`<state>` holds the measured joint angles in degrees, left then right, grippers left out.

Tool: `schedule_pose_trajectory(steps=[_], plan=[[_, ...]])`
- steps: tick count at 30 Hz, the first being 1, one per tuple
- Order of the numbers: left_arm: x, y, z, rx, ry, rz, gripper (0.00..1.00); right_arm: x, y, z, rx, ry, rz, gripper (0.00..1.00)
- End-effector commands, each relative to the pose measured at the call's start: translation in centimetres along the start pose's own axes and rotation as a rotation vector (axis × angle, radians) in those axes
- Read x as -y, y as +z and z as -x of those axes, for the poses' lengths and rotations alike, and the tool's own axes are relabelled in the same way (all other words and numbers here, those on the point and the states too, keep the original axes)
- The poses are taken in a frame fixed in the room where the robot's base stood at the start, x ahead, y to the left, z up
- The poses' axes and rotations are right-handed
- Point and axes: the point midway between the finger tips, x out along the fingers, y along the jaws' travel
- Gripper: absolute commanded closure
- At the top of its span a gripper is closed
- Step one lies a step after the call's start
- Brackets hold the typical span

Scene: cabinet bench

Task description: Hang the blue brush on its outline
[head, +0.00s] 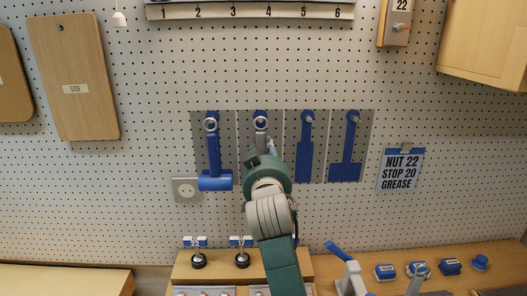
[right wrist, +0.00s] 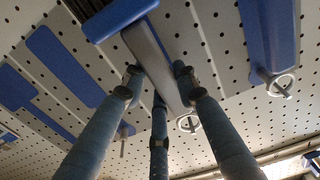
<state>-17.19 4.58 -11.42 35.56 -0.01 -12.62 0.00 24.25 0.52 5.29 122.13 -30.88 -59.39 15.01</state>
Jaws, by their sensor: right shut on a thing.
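The blue brush shows in the right wrist view, with a blue head (right wrist: 125,17), dark bristles and a grey handle (right wrist: 150,52). My right gripper (right wrist: 159,84) has its fingers closed around that handle. In the head view my right gripper (head: 262,155) is in front of the second panel of the tool board and hides most of the brush and its outline. A ring-ended peg (head: 260,122) sits at the top of that panel; in the wrist view a ring (right wrist: 188,123) is close to the handle's end. I cannot tell whether the handle is on the peg. My left gripper is out of view.
A blue hammer (head: 213,155) hangs on the left panel. Blue outlines (head: 305,150) and (head: 348,150) with bare pegs lie to the right. A socket (head: 186,190), a note card (head: 402,168) and bench items (head: 385,272) are nearby. The pegboard below the panels is mostly clear.

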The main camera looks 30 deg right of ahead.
Motion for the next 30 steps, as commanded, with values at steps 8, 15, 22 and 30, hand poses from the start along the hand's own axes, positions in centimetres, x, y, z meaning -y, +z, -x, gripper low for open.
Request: schedule_pose_trajectory(steps=[8,15,22,30], plan=[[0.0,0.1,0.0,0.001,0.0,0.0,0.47,0.0,-0.1,0.0,-0.002,0.0,0.0,0.49],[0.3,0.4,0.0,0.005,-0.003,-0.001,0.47,0.0,0.1,0.2,0.001,0.0,0.0,0.49],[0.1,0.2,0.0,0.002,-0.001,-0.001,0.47,0.1,0.1,3.3,0.0,-0.002,-0.002,0.49],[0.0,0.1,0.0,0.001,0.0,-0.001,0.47,0.0,0.0,7.0,0.0,-0.001,-0.001,0.49]])
